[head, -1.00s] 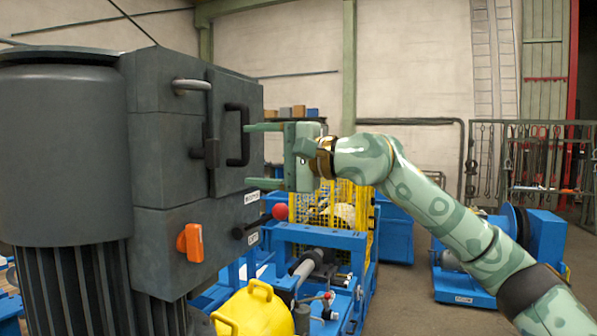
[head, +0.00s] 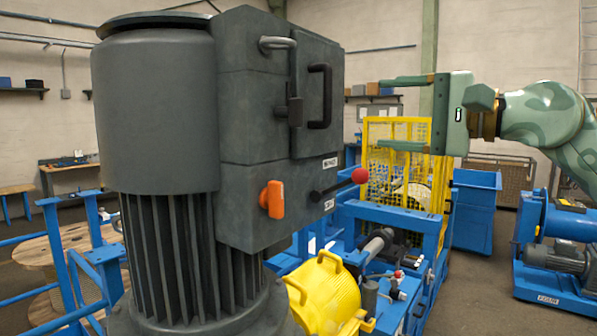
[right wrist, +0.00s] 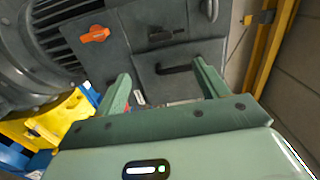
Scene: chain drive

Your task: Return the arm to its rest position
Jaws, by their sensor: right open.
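My right gripper (head: 392,112) is open and empty in the head view, its two fingers pointing left toward the grey motor housing. It stands apart from the housing, to the right of its black door handle (head: 320,96). In the right wrist view my open fingers (right wrist: 163,88) show with the grey housing beyond them and nothing between them. My right arm comes in from the right edge of the head view. My left gripper is not in either view.
The large grey motor (head: 160,120) with an orange switch (head: 272,199) and a red-knobbed lever (head: 359,175) fills the left and middle. Below are a yellow guard (head: 328,292) and blue machine frame (head: 396,219). A yellow mesh cage (head: 378,165) stands behind my gripper.

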